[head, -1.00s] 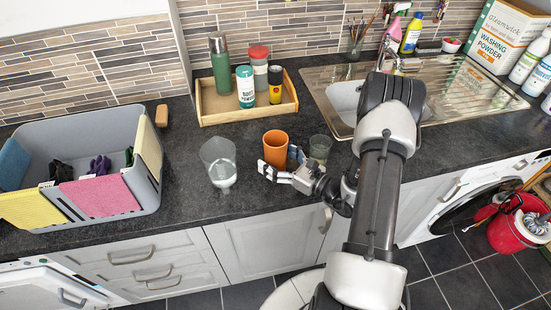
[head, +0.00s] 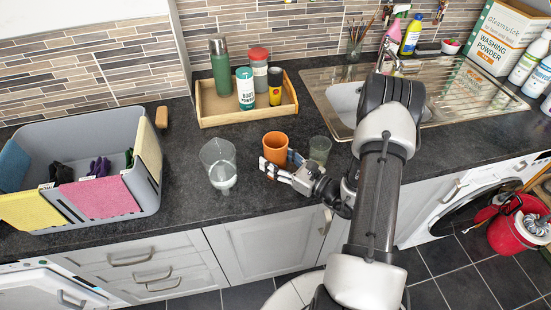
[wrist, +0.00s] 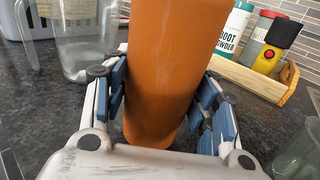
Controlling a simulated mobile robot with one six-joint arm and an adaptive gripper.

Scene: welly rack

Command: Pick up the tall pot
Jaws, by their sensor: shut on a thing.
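The tall pot is an orange cylinder (head: 275,148) standing upright on the dark worktop, in front of the wooden tray. In the wrist view the orange pot (wrist: 168,70) fills the middle, between my two blue-padded fingers. My gripper (head: 279,165) reaches in from the right and is shut on the pot; it also shows in the wrist view (wrist: 166,112). The pot's lower front is partly hidden by the gripper in the head view, and its top is cut off in the wrist view.
A clear jug (head: 219,165) stands close left of the pot, and a greenish glass (head: 319,150) close right. Behind is a wooden tray (head: 216,119) with bottles. A grey crate (head: 150,190) with cloths is at left, a sink (head: 345,103) at right. Worktop between crate and jug is clear.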

